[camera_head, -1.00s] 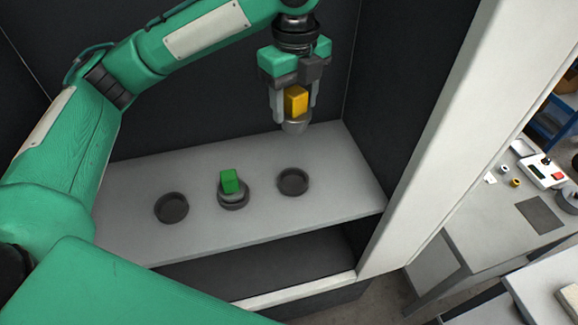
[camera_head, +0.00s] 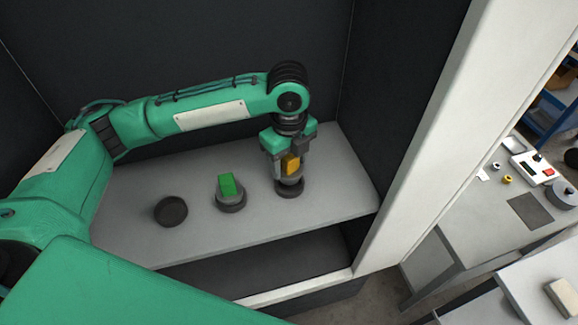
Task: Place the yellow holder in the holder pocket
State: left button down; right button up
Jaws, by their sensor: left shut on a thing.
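The yellow holder (camera_head: 291,164) has a yellow block on top and a grey round base. My left gripper (camera_head: 288,168) is shut on it and holds it upright at the right-hand round pocket (camera_head: 289,190) of the grey shelf. The holder's base is over or in this pocket; I cannot tell whether it rests on the bottom. The green holder (camera_head: 229,187) stands in the middle pocket. The left pocket (camera_head: 171,211) is a dark, empty ring. My right gripper is not in view.
The grey shelf (camera_head: 200,245) sits in a dark-walled cabinet with a white post (camera_head: 430,140) on its right. Outside, a workbench (camera_head: 465,215) holds a small device with a red button (camera_head: 538,167). The shelf's left part has free room.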

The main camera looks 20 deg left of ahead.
aim_at(289, 170)
pick_arm(q)
notch_tip(289, 170, down, 2)
jog(key=shift+f, duration=0.4)
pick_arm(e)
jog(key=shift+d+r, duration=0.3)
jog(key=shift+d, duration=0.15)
pick_arm(q)
jog(key=shift+f, duration=0.1)
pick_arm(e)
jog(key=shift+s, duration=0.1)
pick_arm(q)
jog(key=c, duration=0.5)
grip_release()
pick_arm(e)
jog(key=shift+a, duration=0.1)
